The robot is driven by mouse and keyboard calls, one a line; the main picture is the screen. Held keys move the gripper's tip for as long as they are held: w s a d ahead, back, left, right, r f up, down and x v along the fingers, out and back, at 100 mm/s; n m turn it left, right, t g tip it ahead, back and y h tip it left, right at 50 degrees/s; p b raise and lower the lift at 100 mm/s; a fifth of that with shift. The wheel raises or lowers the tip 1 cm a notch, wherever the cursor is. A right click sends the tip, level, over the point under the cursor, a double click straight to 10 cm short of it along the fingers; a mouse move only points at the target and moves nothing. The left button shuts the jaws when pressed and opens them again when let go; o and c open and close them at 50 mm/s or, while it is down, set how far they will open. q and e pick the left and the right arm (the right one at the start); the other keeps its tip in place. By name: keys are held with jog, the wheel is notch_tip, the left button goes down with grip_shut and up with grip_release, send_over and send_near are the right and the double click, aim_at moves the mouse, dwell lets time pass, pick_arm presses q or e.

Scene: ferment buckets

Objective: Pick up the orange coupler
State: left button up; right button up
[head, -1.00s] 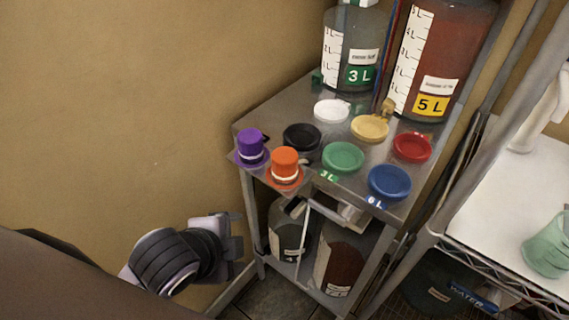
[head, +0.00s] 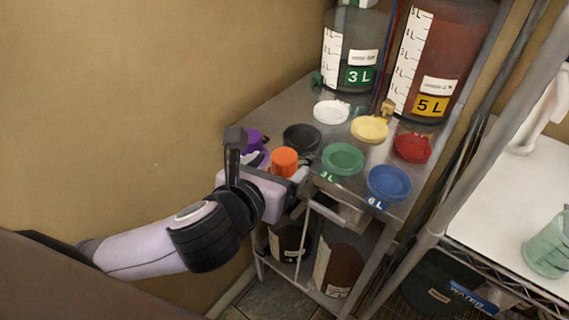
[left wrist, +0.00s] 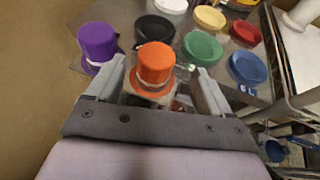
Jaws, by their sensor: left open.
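The orange coupler (head: 285,161) stands upright at the front left edge of the metal shelf; its lower part is hidden by my gripper in the head view. It shows whole in the left wrist view (left wrist: 154,66), with a pale band near its base. My left gripper (head: 268,165) is open at the shelf's front edge. In the left wrist view its two fingers (left wrist: 160,82) point towards the coupler, one on each side of its base. I cannot tell whether they touch it. My right gripper is not in view.
A purple coupler (left wrist: 97,45) stands close left of the orange one, partly hidden in the head view. Black (head: 302,138), green (head: 343,158) and blue (head: 390,183) lids lie behind and to the right. Large bottles (head: 355,50) stand at the back. A wall is on the left.

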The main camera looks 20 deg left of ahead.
aim_at(279, 165)
pick_arm(q)
jog(key=x, duration=0.4)
jog(key=shift+a+f, duration=0.25)
jog(key=shift+f, duration=0.05)
jog(key=shift+w+f, duration=0.25)
jog(key=shift+w, duration=0.35)
jog(key=shift+c, duration=0.3)
jog(key=c, duration=1.1)
jog(key=shift+r, duration=0.15)
notch_tip(279, 165, up, 20)
jog(key=p, duration=0.3)
jog(key=shift+p, duration=0.3)
